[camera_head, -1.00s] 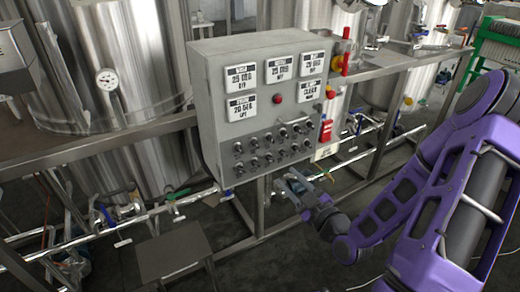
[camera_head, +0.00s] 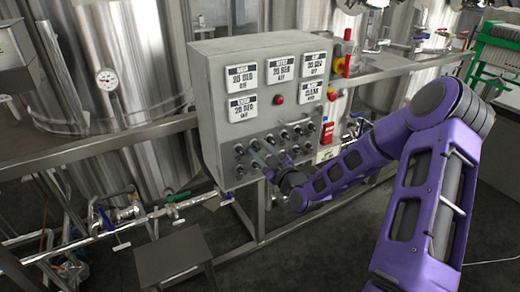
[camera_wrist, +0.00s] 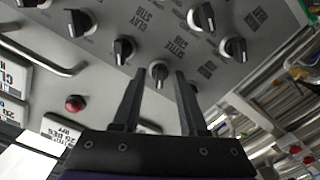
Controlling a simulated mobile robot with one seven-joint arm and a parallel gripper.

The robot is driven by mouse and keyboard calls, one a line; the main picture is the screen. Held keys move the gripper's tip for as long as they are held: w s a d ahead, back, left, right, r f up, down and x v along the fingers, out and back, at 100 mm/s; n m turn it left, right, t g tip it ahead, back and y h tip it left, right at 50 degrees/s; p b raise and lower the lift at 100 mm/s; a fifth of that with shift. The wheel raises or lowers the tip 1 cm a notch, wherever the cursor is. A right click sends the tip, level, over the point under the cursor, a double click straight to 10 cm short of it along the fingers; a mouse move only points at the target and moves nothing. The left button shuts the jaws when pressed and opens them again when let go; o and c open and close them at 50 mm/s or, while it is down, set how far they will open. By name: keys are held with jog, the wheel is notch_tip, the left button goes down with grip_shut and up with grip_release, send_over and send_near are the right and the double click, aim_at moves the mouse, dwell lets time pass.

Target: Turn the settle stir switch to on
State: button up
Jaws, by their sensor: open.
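The grey control panel (camera_head: 212,110) carries rows of black rotary switches on its lower front. In the wrist view, the settle stir switch (camera_wrist: 159,71) is a black knob with a pale pointer, and its partly readable label lies just above and right of it. My gripper (camera_wrist: 160,78) is open, with one fingertip on each side of this knob. I cannot tell whether the fingers touch it. In the head view my gripper (camera_head: 262,155) is at the lower switch rows, and it and my arm hide some knobs.
Other knobs stand close by, including the clay stir one (camera_wrist: 122,48). A red button (camera_wrist: 75,104) and label displays are on the same panel. A small metal table (camera_head: 172,255) stands below left. Steel tanks (camera_head: 110,60) and pipes lie behind.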

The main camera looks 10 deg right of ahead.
jog(key=shift+w, duration=0.2)
grip_shut()
